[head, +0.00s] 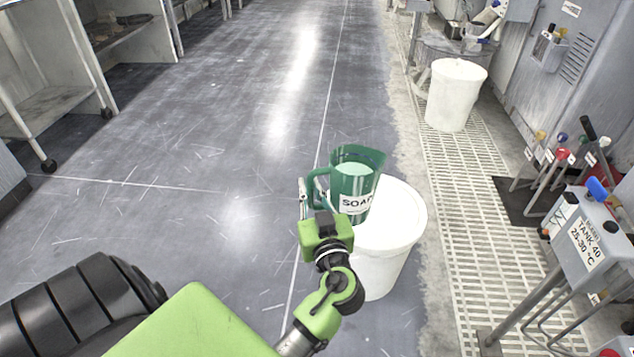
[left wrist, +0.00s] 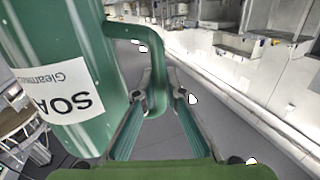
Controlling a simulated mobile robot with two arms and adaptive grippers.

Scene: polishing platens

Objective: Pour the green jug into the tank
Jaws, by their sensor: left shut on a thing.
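The green jug (head: 361,186) has a white SOAP label and pale liquid inside. It is held roughly upright above the floor and overlaps the left rim of a white round tub (head: 397,228) in the head view. I cannot tell whether it touches the tub. My left gripper (head: 314,192) is shut on the jug's handle, at the jug's left side. In the left wrist view the jug (left wrist: 52,65) fills the left, and its handle comes down between the fingers (left wrist: 158,100). A grey box labelled TANK 40 (head: 588,243) stands at the right. My right gripper is not seen.
Another white tub (head: 456,95) stands farther back on the floor grating (head: 476,190). Levers with coloured knobs (head: 562,155) and grey cabinets line the right side. Wheeled shelves (head: 60,100) stand at the far left. The floor (head: 220,130) between is clear.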

